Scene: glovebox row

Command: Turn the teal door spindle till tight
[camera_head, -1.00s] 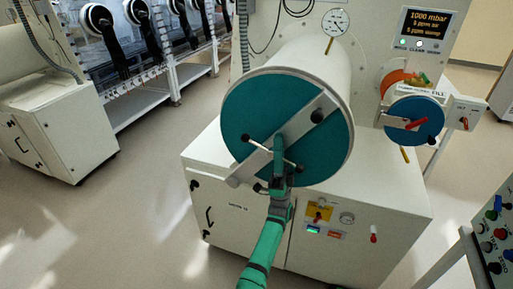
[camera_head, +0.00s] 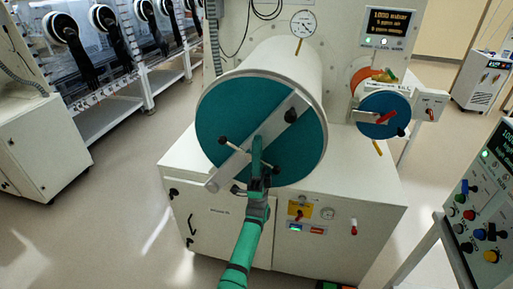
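The large teal door (camera_head: 225,112) closes the front of a white cylindrical chamber (camera_head: 277,62). A pale metal crossbar (camera_head: 284,117) runs diagonally over the door, with a black knob at its upper right. The door spindle's thin T-bar (camera_head: 234,149) crosses the middle of the door, sloping down to the right, with dark ball ends. My gripper (camera_head: 257,160) is at the middle of the spindle, in front of the door, and covers its hub. My green arm reaches up to it from below. Whether the fingers are closed on the bar is too small to tell.
A smaller blue door (camera_head: 377,123) with a red handle is at the right, below a pressure display (camera_head: 389,27). The white cabinet (camera_head: 225,223) stands under the chamber. A control panel (camera_head: 480,215) is at the right edge. Floor is free at the left.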

